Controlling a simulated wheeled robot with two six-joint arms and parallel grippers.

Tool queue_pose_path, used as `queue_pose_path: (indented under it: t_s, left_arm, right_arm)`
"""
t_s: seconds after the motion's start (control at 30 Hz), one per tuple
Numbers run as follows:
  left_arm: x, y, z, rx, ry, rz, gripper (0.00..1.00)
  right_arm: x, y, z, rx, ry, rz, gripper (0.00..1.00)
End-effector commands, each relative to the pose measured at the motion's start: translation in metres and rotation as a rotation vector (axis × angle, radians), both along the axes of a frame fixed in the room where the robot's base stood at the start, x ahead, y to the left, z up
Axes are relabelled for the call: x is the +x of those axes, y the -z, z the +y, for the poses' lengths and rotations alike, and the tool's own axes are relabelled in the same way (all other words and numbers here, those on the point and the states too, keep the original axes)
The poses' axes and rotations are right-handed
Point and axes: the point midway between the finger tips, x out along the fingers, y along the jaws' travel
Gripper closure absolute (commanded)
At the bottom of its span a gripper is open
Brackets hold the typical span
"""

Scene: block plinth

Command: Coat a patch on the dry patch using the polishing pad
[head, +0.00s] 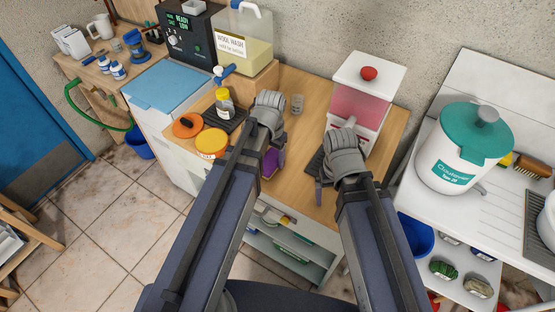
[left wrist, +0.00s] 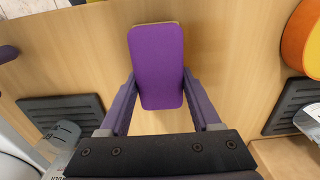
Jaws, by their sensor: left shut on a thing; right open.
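The polishing pad, a purple rounded rectangle (left wrist: 156,62), is between the two fingers of my left gripper (left wrist: 162,92) in the left wrist view. My left gripper is shut on it, and its purple face fills much of the gap. In the head view the pad (head: 273,163) shows partly behind my left arm, over the wooden counter (head: 295,187). I cannot tell whether the pad touches the counter. My right gripper (head: 326,188) is open over the counter to the right, partly hidden by its own arm. I cannot make out the dry patch in either view.
A pink-filled dispenser (head: 358,103) stands behind my right gripper. A white container with a teal lid (head: 462,155) is at the right. Bare counter lies between my grippers.

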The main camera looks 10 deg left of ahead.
Motion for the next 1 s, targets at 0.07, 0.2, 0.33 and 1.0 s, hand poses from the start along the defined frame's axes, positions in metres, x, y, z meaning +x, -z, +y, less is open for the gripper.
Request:
queue_pose_path:
  t_s: [0.07,0.2,0.33,1.0]
  left_arm:
    - [0.003,0.001,0.007,0.000,-0.002,0.000,0.98]
    - [0.004,0.001,0.010,0.000,0.000,0.000,0.98]
    - [0.004,0.001,0.011,0.000,0.000,0.000,0.98]
    - [0.016,0.003,0.046,0.003,-0.001,-0.001,0.98]
  right_arm:
    - [0.000,0.000,0.000,0.000,0.000,0.000,0.06]
    - [0.000,0.001,0.000,0.000,0.000,0.000,0.06]
    - [0.000,0.001,0.000,0.000,0.000,0.000,0.06]
    - [0.000,0.003,0.000,0.000,0.000,0.000,0.06]
